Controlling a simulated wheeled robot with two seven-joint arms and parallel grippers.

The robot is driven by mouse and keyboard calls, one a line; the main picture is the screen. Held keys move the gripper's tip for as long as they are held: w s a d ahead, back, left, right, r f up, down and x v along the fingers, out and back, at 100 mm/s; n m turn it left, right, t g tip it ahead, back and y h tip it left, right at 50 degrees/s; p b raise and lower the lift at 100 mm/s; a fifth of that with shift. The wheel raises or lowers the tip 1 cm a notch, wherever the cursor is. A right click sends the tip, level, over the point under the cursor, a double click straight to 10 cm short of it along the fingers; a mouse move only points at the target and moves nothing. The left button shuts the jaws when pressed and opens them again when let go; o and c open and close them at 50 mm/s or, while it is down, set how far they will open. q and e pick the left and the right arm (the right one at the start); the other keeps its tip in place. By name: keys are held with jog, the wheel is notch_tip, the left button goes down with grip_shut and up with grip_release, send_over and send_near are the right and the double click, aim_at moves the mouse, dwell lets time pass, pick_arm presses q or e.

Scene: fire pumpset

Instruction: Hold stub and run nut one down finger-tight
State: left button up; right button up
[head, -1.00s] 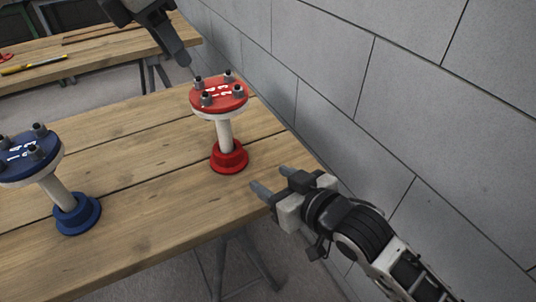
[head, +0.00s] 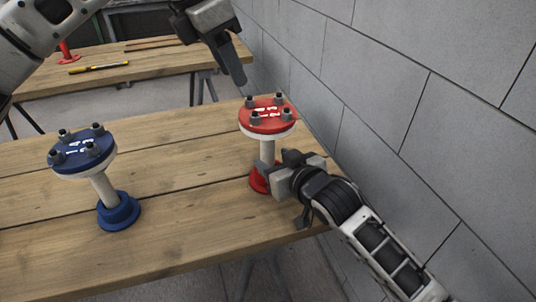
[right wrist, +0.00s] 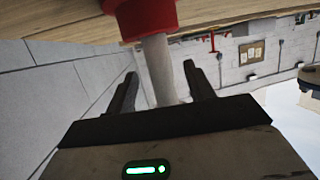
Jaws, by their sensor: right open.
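The red stub stands upright near the table's right edge: a red flange disc (head: 267,115) with white marks, a white pipe (head: 267,148) and a red base (head: 258,180). Several grey nuts on studs ring the flange, one nut (head: 250,101) at its back left. My left gripper (head: 242,82) points down at that nut, its tip just above or touching it; whether it is shut is unclear. My right gripper (head: 266,170) is open at the lower pipe. In the right wrist view, the pipe (right wrist: 158,65) stands between its spread fingers, with the red base (right wrist: 145,15) at the top.
A blue stub (head: 83,150) with its own nuts stands on the wooden table (head: 180,235) to the left. A grey block wall (head: 420,120) runs close along the right. A second table (head: 120,72) behind holds a yellow tool (head: 98,68) and a red part (head: 67,52).

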aim_at(271, 158)
jog(key=shift+x, duration=1.8)
grip_shut()
